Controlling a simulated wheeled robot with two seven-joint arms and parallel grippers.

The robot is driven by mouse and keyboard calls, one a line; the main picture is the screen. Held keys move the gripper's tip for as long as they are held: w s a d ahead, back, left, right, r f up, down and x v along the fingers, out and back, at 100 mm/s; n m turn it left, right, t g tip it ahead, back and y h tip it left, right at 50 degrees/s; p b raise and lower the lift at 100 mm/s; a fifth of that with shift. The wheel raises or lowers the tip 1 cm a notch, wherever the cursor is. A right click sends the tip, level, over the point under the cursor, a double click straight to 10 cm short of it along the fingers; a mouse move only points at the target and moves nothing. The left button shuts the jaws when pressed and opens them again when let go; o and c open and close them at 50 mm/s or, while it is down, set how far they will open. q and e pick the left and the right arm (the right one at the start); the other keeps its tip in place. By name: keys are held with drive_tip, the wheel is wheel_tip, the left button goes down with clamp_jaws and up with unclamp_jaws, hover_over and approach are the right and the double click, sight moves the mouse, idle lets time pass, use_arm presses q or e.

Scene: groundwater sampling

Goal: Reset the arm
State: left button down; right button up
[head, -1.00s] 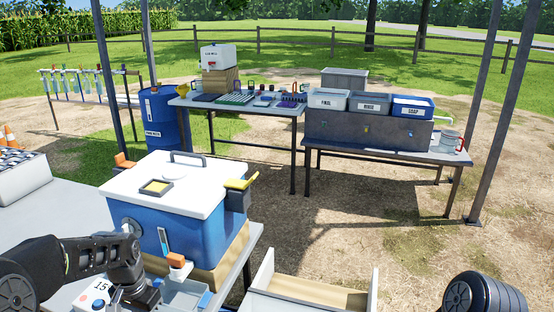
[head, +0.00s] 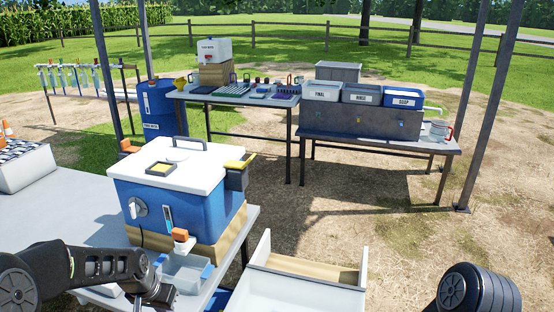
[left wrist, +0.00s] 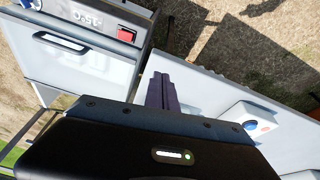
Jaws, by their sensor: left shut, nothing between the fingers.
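My left gripper (head: 160,298) is at the lower left of the head view, in front of the blue cooler box and near a clear tray. In the left wrist view its dark fingers (left wrist: 160,92) are together with nothing between them. They point past the edge of a light grey table (left wrist: 215,108). My right arm shows only as a dark rounded link at the lower right of the head view. My right gripper is out of the picture.
The blue cooler box (head: 190,215) with a white lid stands close ahead, with a clear tray (head: 187,272) below its spout. A white open bin (head: 300,296) is to its right. The wrist view shows a white unit (left wrist: 85,65) with a display. Tables stand farther back.

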use_arm(q)
drive_tip(key=s+d+f+n+h, duration=0.2)
drive_tip(key=s+d+f, duration=0.5)
drive_tip(key=d+f, duration=0.55)
drive_tip(key=s+d+f+g, duration=0.1)
drive_tip(key=s+d+f, duration=0.1)
drive_tip(key=s, duration=0.4)
drive_tip(key=s+d+f+h, duration=0.1)
drive_tip(key=s+d+f, duration=0.2)
drive_tip(key=s, duration=0.4)
drive_tip(key=s+d+f+n+g, duration=0.1)
drive_tip(key=s+d+f, duration=0.2)
drive_tip(key=s, duration=0.4)
drive_tip(key=shift+d+g, duration=0.3)
drive_tip(key=shift+d, duration=0.1)
drive_tip(key=shift+f, duration=0.1)
